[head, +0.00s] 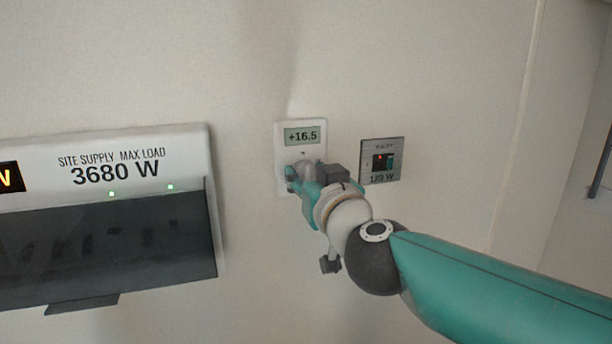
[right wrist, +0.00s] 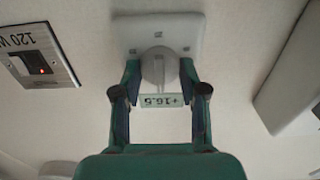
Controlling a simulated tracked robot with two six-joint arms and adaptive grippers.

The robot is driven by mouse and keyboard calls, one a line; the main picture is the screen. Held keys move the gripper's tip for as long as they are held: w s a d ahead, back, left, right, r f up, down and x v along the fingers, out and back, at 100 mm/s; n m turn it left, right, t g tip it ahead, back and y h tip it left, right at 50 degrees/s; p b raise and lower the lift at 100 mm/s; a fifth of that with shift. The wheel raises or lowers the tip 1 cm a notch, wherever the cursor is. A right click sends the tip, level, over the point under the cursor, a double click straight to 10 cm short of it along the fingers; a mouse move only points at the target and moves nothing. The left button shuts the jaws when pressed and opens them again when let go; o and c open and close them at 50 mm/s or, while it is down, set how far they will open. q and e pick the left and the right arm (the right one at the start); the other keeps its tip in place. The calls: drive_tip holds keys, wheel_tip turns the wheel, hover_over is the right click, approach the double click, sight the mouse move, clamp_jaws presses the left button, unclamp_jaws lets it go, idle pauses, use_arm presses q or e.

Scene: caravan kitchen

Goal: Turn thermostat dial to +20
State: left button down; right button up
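The thermostat (head: 281,155) is a white plate on the wall, with a grey display (head: 302,136) reading +16.5. Its round, pale dial (right wrist: 158,70) sits below the display and is mostly hidden by my gripper in the head view. The right wrist view shows the plate (right wrist: 190,30) and display (right wrist: 172,100) upside down. My right gripper (head: 292,174) is at the dial; in the right wrist view its fingers (right wrist: 159,72) stand on opposite sides of it, partly closed and seemingly touching its rim. My left gripper is not in view.
A metal panel (head: 396,146) with a red light and a watt reading is close to the right of the thermostat. A large white supply box (head: 190,150) marked 3680 W, with a dark lower cover, is on the left. Bare wall lies above the thermostat.

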drive_tip(key=shift+c, duration=1.3)
drive_tip(key=shift+a, duration=0.3)
drive_tip(key=shift+c, duration=0.6)
drive_tip(key=shift+d, duration=0.25)
